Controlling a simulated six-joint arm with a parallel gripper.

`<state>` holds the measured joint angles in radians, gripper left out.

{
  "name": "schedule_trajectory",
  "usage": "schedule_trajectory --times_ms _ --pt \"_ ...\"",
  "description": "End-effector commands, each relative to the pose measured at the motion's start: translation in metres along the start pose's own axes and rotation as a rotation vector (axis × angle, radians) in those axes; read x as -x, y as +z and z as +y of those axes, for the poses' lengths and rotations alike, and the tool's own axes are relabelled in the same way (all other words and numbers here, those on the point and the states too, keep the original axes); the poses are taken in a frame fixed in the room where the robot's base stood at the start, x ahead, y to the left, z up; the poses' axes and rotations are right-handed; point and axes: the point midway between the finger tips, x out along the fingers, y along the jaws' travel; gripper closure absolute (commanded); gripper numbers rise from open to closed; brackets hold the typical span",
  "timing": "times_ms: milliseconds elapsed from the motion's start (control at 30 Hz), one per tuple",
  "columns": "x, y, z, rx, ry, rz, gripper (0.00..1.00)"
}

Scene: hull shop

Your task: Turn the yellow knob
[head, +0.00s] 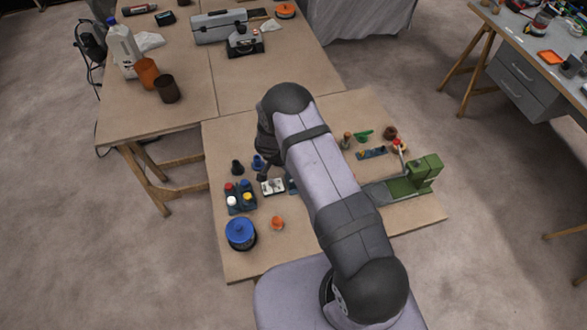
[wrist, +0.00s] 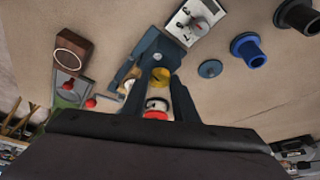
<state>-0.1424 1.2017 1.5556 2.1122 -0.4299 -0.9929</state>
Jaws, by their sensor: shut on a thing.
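The yellow knob (wrist: 160,77) shows in the wrist view on a dark blue box (wrist: 157,48). My gripper (wrist: 160,88) has one dark finger on each side of the knob and is shut on it. The fingers hide the sides of the knob. In the head view my arm covers the knob and most of the box, of which a small blue edge (head: 292,187) shows. A white and red round thing (wrist: 157,107) shows between the fingers, nearer the palm.
A blue flanged part (wrist: 250,52) and a brown block (wrist: 71,50) are nearby. A bottle rack (head: 240,196), a blue-lidded jar (head: 240,234) and a green machine (head: 422,176) stand on the table. The front table area is mostly free.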

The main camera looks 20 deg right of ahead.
Motion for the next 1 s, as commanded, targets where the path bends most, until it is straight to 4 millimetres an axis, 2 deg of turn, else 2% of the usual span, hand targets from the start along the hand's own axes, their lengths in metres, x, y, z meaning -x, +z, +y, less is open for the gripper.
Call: schedule_trajectory --times_ms 600,1000 --pt "-0.0043 -0.0021 -0.0085 -0.526 0.208 0.001 0.96" --pt "-0.002 -0.0037 -0.009 -0.712 0.287 0.0 0.96"
